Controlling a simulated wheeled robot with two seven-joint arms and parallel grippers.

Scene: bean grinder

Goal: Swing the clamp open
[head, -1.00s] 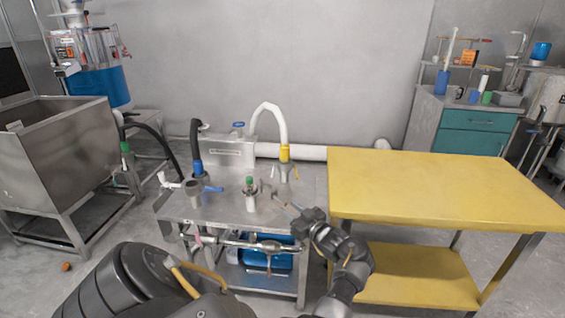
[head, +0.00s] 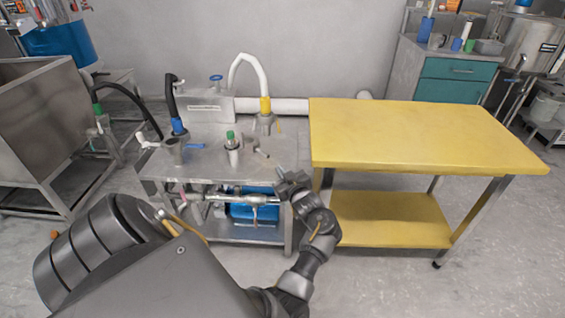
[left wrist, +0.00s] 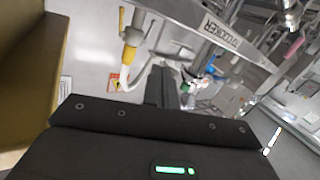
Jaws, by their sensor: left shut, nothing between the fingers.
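A small pale metal piece with a handle-like end (head: 262,154) stands on the steel bench beside a green-topped fitting (head: 232,145); it may be the clamp, but it is too small to tell whether it is open or shut. My left gripper (head: 277,174) is shut and empty, just in front of the bench's right front edge and apart from that piece. In the left wrist view, the dark gripper body fills the bottom, and a yellow collar (left wrist: 133,38) on a hose shows ahead. The clamp cannot be made out there. My right gripper is not in view.
The steel bench (head: 205,165) carries a grinder housing (head: 206,106), a yellow-collared white hose (head: 247,62) and a blue-handled valve (head: 192,146). A front pipe (head: 230,198) runs below its top. The yellow table (head: 420,132) on the right has a clear top.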

